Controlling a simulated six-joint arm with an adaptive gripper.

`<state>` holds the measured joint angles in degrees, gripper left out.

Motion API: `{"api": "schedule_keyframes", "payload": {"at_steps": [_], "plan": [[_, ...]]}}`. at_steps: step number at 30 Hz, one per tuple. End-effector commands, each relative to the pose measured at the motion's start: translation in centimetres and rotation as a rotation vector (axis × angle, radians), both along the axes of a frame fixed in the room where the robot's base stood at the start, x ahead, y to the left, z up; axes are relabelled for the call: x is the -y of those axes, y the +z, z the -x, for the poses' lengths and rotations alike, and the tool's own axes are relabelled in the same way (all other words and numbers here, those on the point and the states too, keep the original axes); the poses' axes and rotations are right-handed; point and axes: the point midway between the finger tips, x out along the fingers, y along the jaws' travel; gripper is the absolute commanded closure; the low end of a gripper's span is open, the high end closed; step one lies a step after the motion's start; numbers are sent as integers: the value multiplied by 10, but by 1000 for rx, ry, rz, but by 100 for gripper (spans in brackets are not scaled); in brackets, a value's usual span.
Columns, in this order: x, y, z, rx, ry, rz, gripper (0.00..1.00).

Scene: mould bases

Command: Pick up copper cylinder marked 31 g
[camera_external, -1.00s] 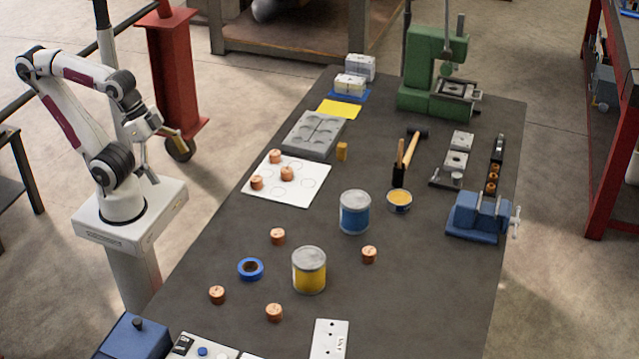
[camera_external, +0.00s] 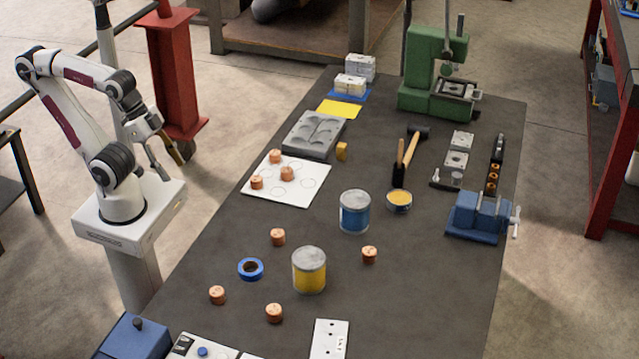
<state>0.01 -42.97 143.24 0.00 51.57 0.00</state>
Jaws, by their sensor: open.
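Several copper cylinders stand on the dark table. Three are on the white sheet with circles: a back one (camera_external: 275,157), a left one (camera_external: 257,182) and a right one (camera_external: 287,174). Others stand on the bare table: one (camera_external: 278,237) behind the blue tape, one (camera_external: 369,254) right of the yellow can, one (camera_external: 217,294) at the front left and one (camera_external: 274,313) at the front. Their markings are too small to read, so I cannot tell which is 31 g. My gripper (camera_external: 162,165) is open and empty, pointing down left of the table, apart from all cylinders.
A yellow can (camera_external: 309,272), a blue can (camera_external: 355,214) and a blue tape roll (camera_external: 250,269) stand among the cylinders. A grey mould (camera_external: 314,135) lies behind the white sheet (camera_external: 310,195). A blue vise (camera_external: 476,217) and a green press (camera_external: 433,75) are at the right and back.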

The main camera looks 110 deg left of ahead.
Motion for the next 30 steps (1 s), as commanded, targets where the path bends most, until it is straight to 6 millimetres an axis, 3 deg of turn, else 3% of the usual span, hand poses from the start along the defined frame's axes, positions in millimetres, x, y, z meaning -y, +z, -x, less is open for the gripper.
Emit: {"api": "schedule_keyframes", "payload": {"at_steps": [5, 14, 30], "plan": [[1, -3, -1, -12, -7, 0, 53], [8, -24, -8, -115, -27, 5, 53], [69, -69, -43, -301, -124, 167, 53]]}}
